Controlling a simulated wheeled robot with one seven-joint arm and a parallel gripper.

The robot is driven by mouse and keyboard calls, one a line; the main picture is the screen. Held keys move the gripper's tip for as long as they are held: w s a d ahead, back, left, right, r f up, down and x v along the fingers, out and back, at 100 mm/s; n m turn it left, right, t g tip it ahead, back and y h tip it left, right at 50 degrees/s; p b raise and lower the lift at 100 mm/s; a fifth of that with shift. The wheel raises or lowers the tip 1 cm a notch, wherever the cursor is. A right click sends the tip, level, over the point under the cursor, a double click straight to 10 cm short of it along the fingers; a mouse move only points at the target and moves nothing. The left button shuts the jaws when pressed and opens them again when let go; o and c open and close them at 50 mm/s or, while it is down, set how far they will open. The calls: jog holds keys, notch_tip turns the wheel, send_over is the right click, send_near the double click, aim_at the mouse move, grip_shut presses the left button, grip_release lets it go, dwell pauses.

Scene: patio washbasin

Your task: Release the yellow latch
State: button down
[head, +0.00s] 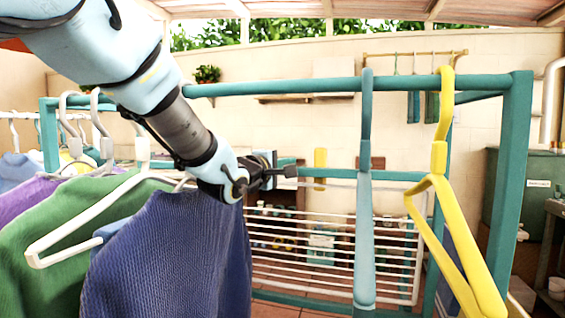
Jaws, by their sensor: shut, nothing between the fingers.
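A small upright yellow piece, which looks like the yellow latch (320,168), is on the teal crossbar (400,176) near the middle of the head view. My gripper (291,171) is just left of it in the picture, shut and empty, with its tips pointing right. A gap shows between the tips and the latch; the depth between them is hard to judge. A white wire drying rack (330,226) hangs below the crossbar, its left part hidden by clothes.
Clothes on hangers, including a blue knit (165,255) and a green one (60,245), hang close below my arm. A blue hanger (365,210) and a yellow hanger (445,200) hang in front on the right. A teal post (509,180) stands at right.

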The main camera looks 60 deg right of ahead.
jog(key=shift+w, duration=0.1)
jog(key=d+p, duration=0.4)
jog(key=d, duration=0.6)
jog(key=shift+w, duration=0.3)
